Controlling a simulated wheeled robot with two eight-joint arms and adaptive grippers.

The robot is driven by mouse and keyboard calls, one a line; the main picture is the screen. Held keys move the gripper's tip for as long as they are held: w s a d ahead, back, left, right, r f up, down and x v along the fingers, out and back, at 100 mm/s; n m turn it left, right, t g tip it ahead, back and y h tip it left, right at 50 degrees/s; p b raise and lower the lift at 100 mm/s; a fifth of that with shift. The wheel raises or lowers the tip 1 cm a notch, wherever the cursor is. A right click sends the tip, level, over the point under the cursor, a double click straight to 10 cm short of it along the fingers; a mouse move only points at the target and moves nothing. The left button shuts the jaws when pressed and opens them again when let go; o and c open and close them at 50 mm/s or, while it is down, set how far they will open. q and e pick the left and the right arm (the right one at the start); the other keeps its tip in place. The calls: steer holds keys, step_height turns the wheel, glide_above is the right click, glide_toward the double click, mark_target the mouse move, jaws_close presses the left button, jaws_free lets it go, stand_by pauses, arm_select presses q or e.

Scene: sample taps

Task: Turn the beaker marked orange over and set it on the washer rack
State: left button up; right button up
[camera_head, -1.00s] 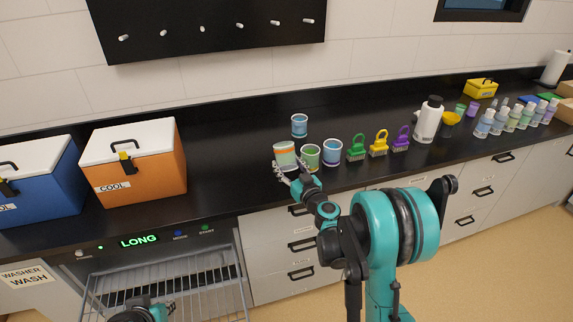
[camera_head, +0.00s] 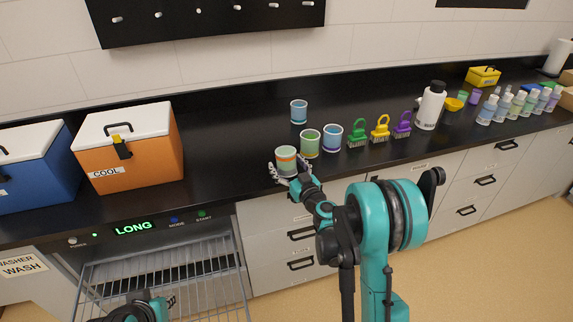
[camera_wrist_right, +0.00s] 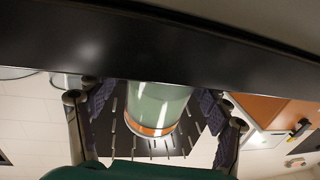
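The beaker with the orange band (camera_head: 286,163) is pale green and stands near the counter's front edge in the head view. It looks upright, its orange band in the upper part. The wire washer rack (camera_head: 205,272) is pulled out at the lower left, bare where visible. My left gripper (camera_head: 168,302) shows only partly, low over the rack; its opening is unclear.
An orange cooler (camera_head: 135,160) stands left. The counter between cooler and beakers is clear.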

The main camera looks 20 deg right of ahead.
mark_target(291, 170)
steer(key=s, duration=0.3)
steer(key=s+d, duration=0.1)
steer(key=s, duration=0.3)
steer(key=shift+s+d, duration=0.2)
steer(key=shift+s, duration=0.05)
steer(key=s+a+r+n+g+y, duration=0.1)
steer(key=s+a+r+g, duration=0.15)
steer(key=s+a, duration=0.25)
steer(key=s+a+r+g+y, duration=0.1)
steer(key=s+a+g, duration=0.2)
steer(key=s+a, duration=0.25)
steer(key=s+d+f+m+g+h, duration=0.1)
steer(key=s+d+f+g+h, duration=0.1)
steer(key=s, duration=0.7)
steer(key=s+d+f+m+g+h, duration=0.2)
steer(key=s+d+g+h, duration=0.1)
steer(key=s, duration=0.7)
steer(key=shift+s+d, duration=0.15)
steer(key=shift+d, duration=0.5)
